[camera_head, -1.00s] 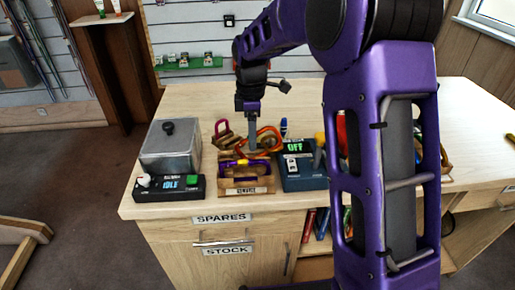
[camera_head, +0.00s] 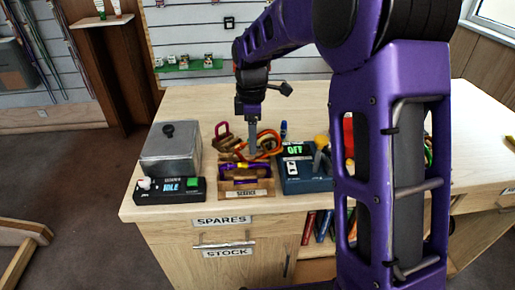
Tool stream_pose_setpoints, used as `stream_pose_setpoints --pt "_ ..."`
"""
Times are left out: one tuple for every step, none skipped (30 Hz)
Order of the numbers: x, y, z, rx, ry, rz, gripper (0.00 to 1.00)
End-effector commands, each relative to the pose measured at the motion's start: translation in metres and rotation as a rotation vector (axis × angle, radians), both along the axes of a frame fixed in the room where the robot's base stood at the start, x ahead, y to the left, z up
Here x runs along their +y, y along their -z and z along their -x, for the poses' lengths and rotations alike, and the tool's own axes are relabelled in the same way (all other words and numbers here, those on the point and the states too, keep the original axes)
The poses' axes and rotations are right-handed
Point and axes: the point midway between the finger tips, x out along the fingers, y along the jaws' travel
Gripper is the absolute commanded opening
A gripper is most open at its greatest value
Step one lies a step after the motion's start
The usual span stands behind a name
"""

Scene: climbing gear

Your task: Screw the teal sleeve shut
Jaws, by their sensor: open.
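I cannot make out a teal sleeve in this view; it is too small or hidden. An orange looped piece of gear (camera_head: 268,146), which looks like a carabiner, lies behind a small wooden tray (camera_head: 262,190) on the bench. Purple and yellow gear (camera_head: 238,172) lies in the tray. My gripper (camera_head: 253,152) points down over the back of the tray, close beside the orange loop. It is open, though the gap between its fingers is hard to see from here. I cannot tell whether it touches anything.
A grey metal box (camera_head: 171,150) stands behind a black unit reading IDLE (camera_head: 170,191) on the left. A blue unit reading OFF (camera_head: 303,176) is right of the tray. A red shackle-like item (camera_head: 222,131) lies behind.

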Motion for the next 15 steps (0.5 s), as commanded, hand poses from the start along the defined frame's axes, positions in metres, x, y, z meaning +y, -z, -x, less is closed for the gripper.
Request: stream_pose_setpoints --pt "0.000 -0.009 0.000 -0.001 0.000 0.000 0.55" --pt "0.000 -0.011 0.000 -0.001 0.000 0.000 0.55" --pt "0.000 -0.014 0.000 -0.001 0.000 0.000 0.55" --pt "0.000 -0.017 0.000 -0.001 0.000 0.000 0.55" --pt "0.000 -0.018 0.000 -0.001 0.000 0.000 0.55" --pt "0.000 -0.020 0.000 -0.001 0.000 0.000 0.55" --pt "0.000 -0.020 0.000 -0.001 0.000 0.000 0.55" --pt "0.000 -0.020 0.000 -0.001 0.000 0.000 0.55" --pt "0.000 -0.020 0.000 0.000 0.000 0.000 0.55" --pt "0.000 -0.020 0.000 0.000 0.000 0.000 0.55" --pt "0.000 -0.019 0.000 0.000 0.000 0.000 0.55" --pt "0.000 -0.019 0.000 0.000 0.000 0.000 0.55" --pt "0.000 -0.019 0.000 0.000 0.000 0.000 0.55" --pt "0.000 -0.019 0.000 0.000 0.000 0.000 0.55" --pt "0.000 -0.019 0.000 0.000 0.000 0.000 0.55"
